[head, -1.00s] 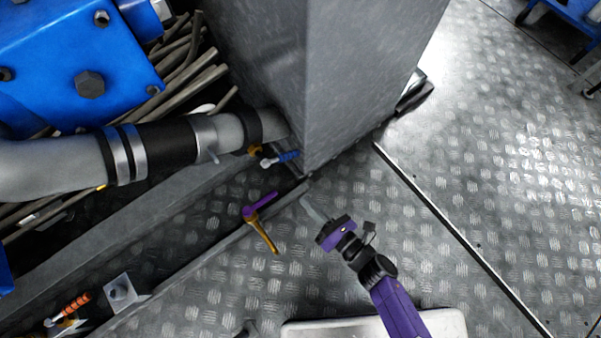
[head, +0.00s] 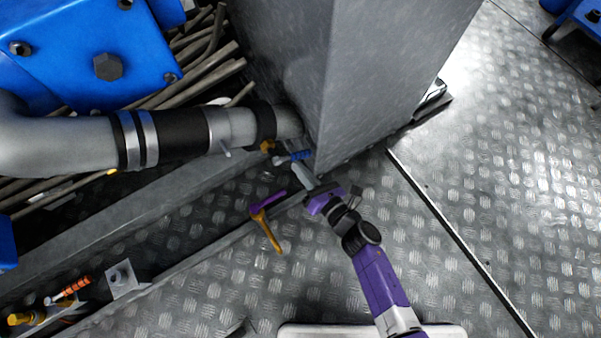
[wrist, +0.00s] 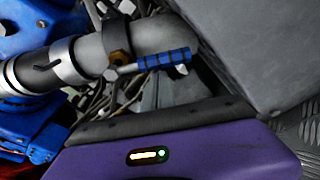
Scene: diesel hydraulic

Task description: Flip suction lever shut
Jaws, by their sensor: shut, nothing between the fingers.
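A lever with a ribbed blue handle (head: 299,156) sits on a brass fitting (head: 267,146) just below the end of the grey pipe, beside the grey tank's lower corner. In the wrist view the blue handle (wrist: 163,59) points right from its metal stem, with the brass fitting (wrist: 119,59) at its left. My gripper (head: 302,177) is shut and empty, its grey fingertips just below the blue handle. Contact cannot be told. No label shows.
The grey tank (head: 385,75) stands right behind the blue lever. The grey pipe (head: 60,145) with black sleeves runs left from it, below a blue housing (head: 100,45). A raised ledge (head: 150,220) borders the floor channel. Open tread-plate floor (head: 480,170) lies to the right.

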